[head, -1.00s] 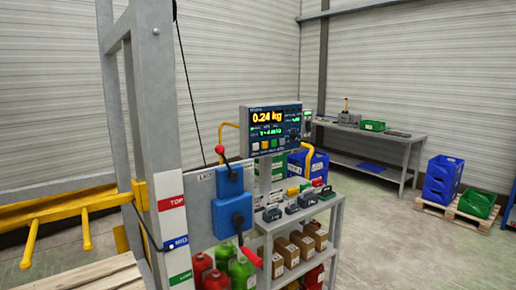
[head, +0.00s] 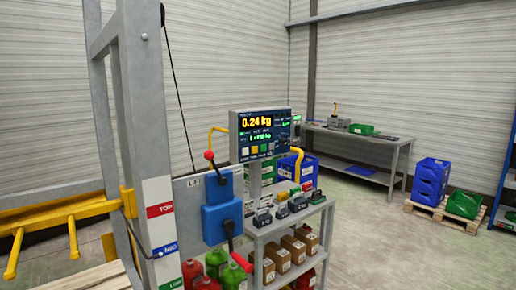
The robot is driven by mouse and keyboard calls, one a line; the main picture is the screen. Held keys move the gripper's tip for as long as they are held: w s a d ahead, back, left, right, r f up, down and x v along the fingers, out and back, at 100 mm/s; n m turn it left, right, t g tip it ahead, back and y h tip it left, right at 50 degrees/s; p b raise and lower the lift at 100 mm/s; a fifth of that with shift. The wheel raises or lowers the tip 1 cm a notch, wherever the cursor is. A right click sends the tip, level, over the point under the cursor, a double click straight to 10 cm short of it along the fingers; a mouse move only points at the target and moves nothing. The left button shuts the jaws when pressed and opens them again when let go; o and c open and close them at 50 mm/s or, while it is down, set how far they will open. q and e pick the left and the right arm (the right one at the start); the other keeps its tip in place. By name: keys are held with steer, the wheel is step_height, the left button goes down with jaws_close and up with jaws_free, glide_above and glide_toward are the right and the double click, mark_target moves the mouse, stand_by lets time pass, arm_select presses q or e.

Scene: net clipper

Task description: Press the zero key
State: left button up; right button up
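A weighing display (head: 262,133) on a post stands near the middle of the head view. Its screen reads 0.24 kg in yellow digits. A row of small square keys (head: 255,150) lies under the digits, one white, one yellow and one green among them. The labels on the keys are too small to read, so I cannot tell which is the zero key. Neither of my grippers is in view.
A grey trolley (head: 260,233) with weights on top and boxes below stands under the display. Blue lever boxes (head: 222,220) and a grey post (head: 145,110) stand to its left. A workbench (head: 362,138) and a pallet (head: 445,214) are behind right. Open floor lies at right.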

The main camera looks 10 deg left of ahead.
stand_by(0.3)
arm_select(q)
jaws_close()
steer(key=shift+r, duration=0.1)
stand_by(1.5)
